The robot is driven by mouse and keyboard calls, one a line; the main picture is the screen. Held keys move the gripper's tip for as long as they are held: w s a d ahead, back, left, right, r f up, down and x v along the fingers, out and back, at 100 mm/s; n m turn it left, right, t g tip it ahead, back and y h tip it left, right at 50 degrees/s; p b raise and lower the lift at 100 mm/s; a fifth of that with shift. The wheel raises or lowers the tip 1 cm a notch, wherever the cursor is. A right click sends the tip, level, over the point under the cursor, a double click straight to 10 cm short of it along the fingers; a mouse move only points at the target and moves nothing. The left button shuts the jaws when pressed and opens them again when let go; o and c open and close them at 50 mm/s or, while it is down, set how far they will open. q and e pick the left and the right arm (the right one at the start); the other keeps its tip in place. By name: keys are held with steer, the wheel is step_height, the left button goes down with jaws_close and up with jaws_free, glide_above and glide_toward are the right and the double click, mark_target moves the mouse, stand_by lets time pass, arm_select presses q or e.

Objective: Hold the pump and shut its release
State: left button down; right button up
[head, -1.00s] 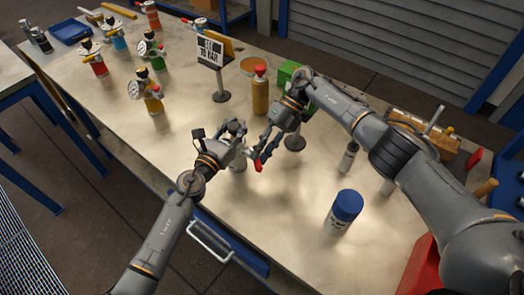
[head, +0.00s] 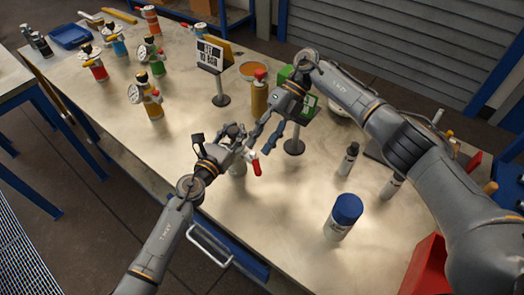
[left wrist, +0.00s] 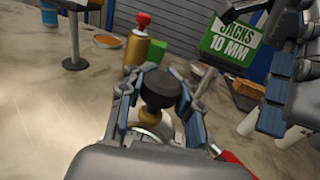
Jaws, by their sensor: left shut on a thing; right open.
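My left gripper (head: 236,141) is shut on the pump (head: 238,169), which stands near the front edge of the bench. In the left wrist view, its blue-padded fingers hold both sides of the pump's black knob (left wrist: 159,88), above a brass-coloured neck. The pump's body is mostly hidden by the gripper. Its red release lever (head: 256,167) hangs down steeply on the right side; part of it shows at the lower right of the left wrist view (left wrist: 233,160). My right gripper (head: 261,144) is open and empty, just above and right of the lever, apart from it.
An orange bottle with a red cap (head: 259,95) stands behind the grippers. A sign on a stand (head: 210,55) is farther back. A blue-capped jar (head: 343,213) and a small dark-topped bottle (head: 348,160) stand to the right. Several gauged pumps stand at far left. The front-middle bench is clear.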

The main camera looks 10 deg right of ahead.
step_height(320, 180, up, 4)
steer(key=shift+f, duration=0.2)
steer(key=shift+c, duration=0.5)
